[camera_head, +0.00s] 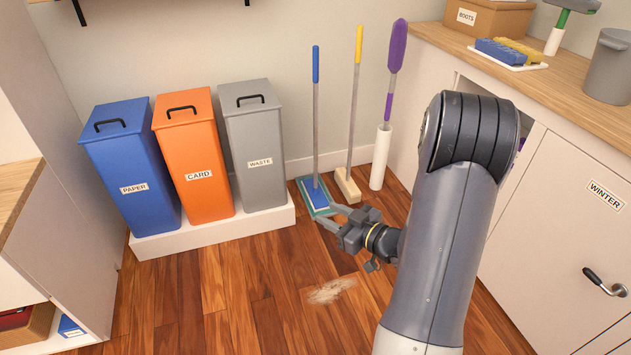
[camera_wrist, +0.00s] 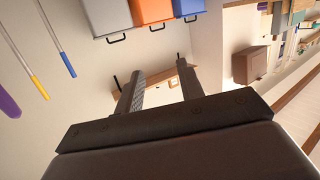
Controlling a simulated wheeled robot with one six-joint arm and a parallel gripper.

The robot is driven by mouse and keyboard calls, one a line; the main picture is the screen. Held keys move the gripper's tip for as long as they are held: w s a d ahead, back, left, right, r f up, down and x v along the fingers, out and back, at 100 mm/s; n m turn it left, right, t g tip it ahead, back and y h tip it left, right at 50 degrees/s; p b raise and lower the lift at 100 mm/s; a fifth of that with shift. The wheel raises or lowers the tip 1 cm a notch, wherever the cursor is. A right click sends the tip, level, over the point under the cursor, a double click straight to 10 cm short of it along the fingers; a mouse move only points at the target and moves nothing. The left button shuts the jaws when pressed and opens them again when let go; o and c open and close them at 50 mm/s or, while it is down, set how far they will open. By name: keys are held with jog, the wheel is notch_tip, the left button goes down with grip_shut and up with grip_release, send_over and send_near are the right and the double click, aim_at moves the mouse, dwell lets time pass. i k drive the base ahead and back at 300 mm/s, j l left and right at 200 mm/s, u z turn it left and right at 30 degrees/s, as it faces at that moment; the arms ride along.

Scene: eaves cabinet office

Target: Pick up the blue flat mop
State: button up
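The blue flat mop (camera_head: 316,130) stands upright near the back wall, with a blue-topped grey handle and a flat blue head with a teal edge on the floor. My gripper (camera_head: 331,215) is low, in front of the mop head and slightly to its right; whether they touch is unclear. In the wrist view my gripper (camera_wrist: 160,85) has its fingers apart, with nothing held between them. The mop's blue-ended handle (camera_wrist: 58,38) shows at the upper left there, outside the fingers. Its head is not visible in that view.
A yellow-topped broom (camera_head: 354,105) and a purple duster (camera_head: 394,70) in a white holder (camera_head: 380,158) stand right of the mop. The grey waste bin (camera_head: 257,150) is to its left. A cabinet (camera_head: 545,215) bounds the right; the floor (camera_head: 255,290) in front is mostly clear.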

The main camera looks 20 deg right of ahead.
aim_at(318, 201)
jog(key=i+l, duration=0.3)
jog(key=i, duration=0.2)
jog(key=i+l, duration=0.3)
jog(key=i, duration=0.2)
jog(key=i+l, duration=0.3)
jog(key=i, duration=0.15)
jog(key=i+l, duration=0.3)
jog(key=i, duration=0.2)
jog(key=i+l, duration=0.3)
jog(key=i, duration=0.2)
